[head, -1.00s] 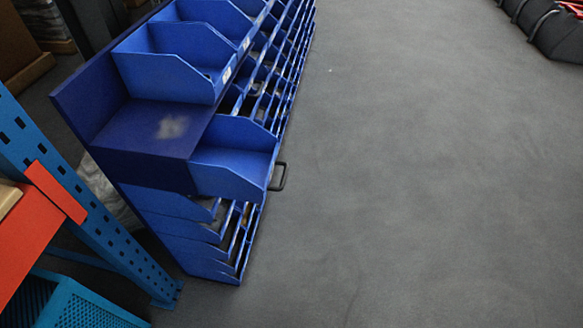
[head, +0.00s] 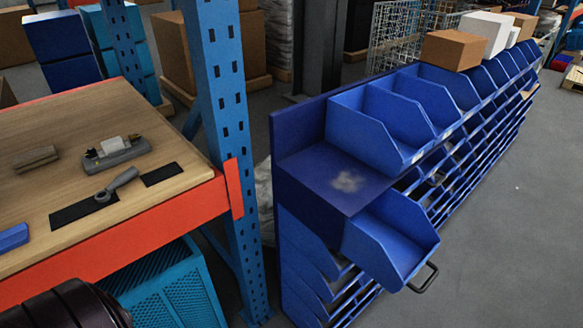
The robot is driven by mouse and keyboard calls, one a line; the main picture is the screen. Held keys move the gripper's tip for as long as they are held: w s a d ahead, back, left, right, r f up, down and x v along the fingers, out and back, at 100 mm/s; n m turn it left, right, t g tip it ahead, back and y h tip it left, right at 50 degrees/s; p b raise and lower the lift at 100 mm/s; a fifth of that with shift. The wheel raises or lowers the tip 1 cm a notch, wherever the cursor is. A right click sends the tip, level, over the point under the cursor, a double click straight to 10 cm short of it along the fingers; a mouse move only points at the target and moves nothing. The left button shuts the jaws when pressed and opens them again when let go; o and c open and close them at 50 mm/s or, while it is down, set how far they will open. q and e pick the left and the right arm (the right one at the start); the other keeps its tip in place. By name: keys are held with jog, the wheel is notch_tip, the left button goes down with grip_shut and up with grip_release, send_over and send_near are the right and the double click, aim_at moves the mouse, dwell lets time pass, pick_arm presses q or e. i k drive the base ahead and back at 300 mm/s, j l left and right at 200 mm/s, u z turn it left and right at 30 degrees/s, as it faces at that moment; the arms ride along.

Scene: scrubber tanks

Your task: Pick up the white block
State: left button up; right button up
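A small white block (head: 113,147) sits on a grey holder (head: 118,155) on the wooden workbench (head: 150,95) at the left of the head view. A larger white box (head: 488,33) stands on top of the blue bin rack at the upper right; I cannot tell from its look whether it is the block meant. Neither of my grippers is in view. A dark rounded part at the bottom left looks like a link of my arm.
A grey-handled tool (head: 117,184) lies on a black mat, near a brown block (head: 36,159) and a blue item (head: 13,237). A blue upright post (head: 222,100) stands at the bench corner. The blue bin rack (head: 335,160) stands to the right, with free floor beyond.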

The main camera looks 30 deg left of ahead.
aim_at(113, 145)
jog(key=u, duration=2.15)
jog(key=j, duration=0.1)
